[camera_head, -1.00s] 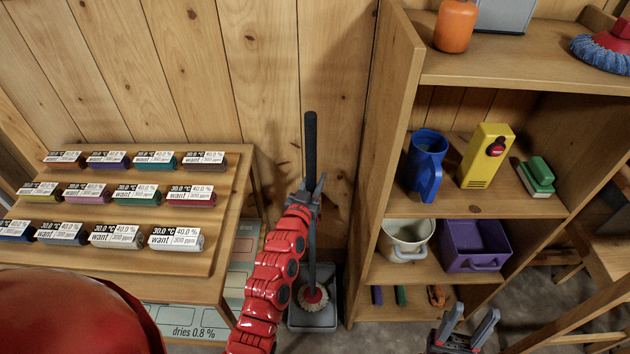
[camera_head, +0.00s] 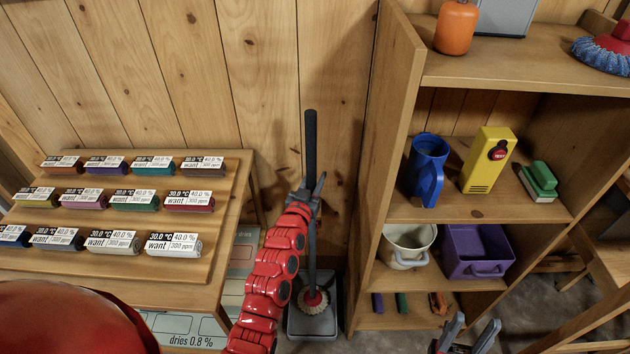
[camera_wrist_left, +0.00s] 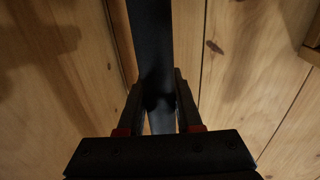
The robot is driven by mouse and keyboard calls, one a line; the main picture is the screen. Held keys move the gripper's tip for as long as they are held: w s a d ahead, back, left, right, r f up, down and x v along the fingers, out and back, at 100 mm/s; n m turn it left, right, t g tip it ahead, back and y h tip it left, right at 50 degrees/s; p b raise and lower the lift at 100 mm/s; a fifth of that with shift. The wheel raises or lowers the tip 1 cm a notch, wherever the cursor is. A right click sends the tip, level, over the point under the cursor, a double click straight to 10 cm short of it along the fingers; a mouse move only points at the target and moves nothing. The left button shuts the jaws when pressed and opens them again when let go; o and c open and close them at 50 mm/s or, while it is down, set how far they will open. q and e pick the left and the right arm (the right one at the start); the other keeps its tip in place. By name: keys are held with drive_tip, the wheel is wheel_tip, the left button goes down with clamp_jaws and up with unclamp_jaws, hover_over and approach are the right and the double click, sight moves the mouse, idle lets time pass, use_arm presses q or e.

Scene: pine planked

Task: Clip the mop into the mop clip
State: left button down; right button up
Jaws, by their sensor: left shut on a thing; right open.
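The mop (camera_head: 311,140) stands upright near the plank wall, its dark grip at the top and its round pale head with a red hub (camera_head: 314,301) low down, over a grey tray (camera_head: 311,327). My left gripper (camera_head: 314,187) is shut around the handle just below the dark grip; the wrist view shows the handle (camera_wrist_left: 152,45) between both fingers (camera_wrist_left: 158,98). My right gripper (camera_head: 467,334) is open and empty at the bottom edge, in front of the shelf. I cannot make out the mop clip in either view. Whether the mop head touches the tray is unclear.
A wooden shelf (camera_head: 390,150) stands close to the right of the mop, holding a blue jug (camera_head: 426,170), a yellow box (camera_head: 487,160) and a purple bin (camera_head: 475,245). A tiered rack of labelled rolls (camera_head: 222,225) stands to the left. Bare plank wall (camera_head: 262,80) lies behind.

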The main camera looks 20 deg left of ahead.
use_arm(q)
drive_tip(key=shift+w+a+r+b, duration=0.1)
drive_tip(key=shift+w+a+b, duration=0.15)
drive_tip(key=shift+w+b, duration=0.45)
drive_tip(key=shift+w+a+f+b, duration=0.1)
drive_tip(key=shift+w+a+b, duration=0.1)
drive_tip(key=shift+w+b, duration=0.5)
drive_tip(key=shift+w+a+r+b, duration=0.1)
drive_tip(key=shift+w+a+b, duration=0.25)
drive_tip(key=shift+w, duration=0.55)
drive_tip(key=shift+d+f+b, duration=0.15)
drive_tip(key=shift+f+b, duration=0.45)
drive_tip(key=shift+b, duration=0.1)
idle(0.8)
drive_tip(key=c, duration=0.5)
unclamp_jaws()
drive_tip(key=shift+f, duration=0.1)
